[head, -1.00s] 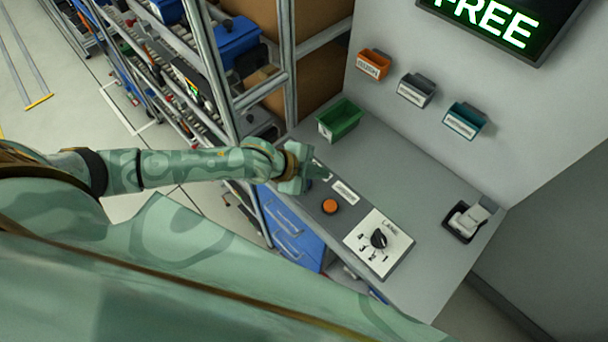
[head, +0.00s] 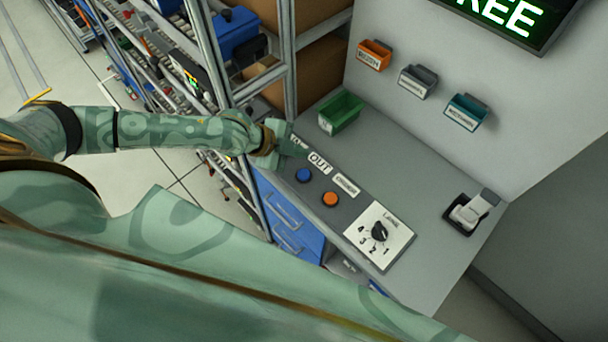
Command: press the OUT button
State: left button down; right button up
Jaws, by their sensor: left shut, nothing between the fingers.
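The control panel (head: 350,205) lies along the front edge of the grey counter. The white OUT label (head: 320,163) is readable. A round blue button (head: 303,175) is in front of it, uncovered. An orange button (head: 330,198) is to its right, in front of another label (head: 346,184) too small to read surely. My left gripper (head: 301,152) is shut and empty, its tip over the panel just left of the OUT label and above the blue button in the picture. It partly hides a further label, and anything in front of that. My right gripper is not in view.
A lane dial (head: 379,235) is on a white plate to the right. A green bin (head: 341,111) stands behind my gripper. A grey-white device (head: 472,211) sits at the counter's right. Metal racks (head: 285,60) stand close on the left. The middle counter is clear.

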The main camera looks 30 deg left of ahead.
pick_arm(q)
jog(key=b, duration=0.5)
send_over(300, 175)
notch_tip(300, 175, down, 5)
jog(key=shift+a+f, duration=0.1)
jog(key=shift+f, duration=0.85)
jog(key=shift+f+b, duration=0.15)
jog(key=shift+b, duration=0.15)
dwell(0.6)
jog(key=shift+f, duration=0.3)
jog(key=shift+f, duration=0.45)
dwell(0.6)
jog(key=shift+r, duration=0.15)
jog(key=shift+r+p, duration=0.65)
jog(key=shift+r, duration=0.1)
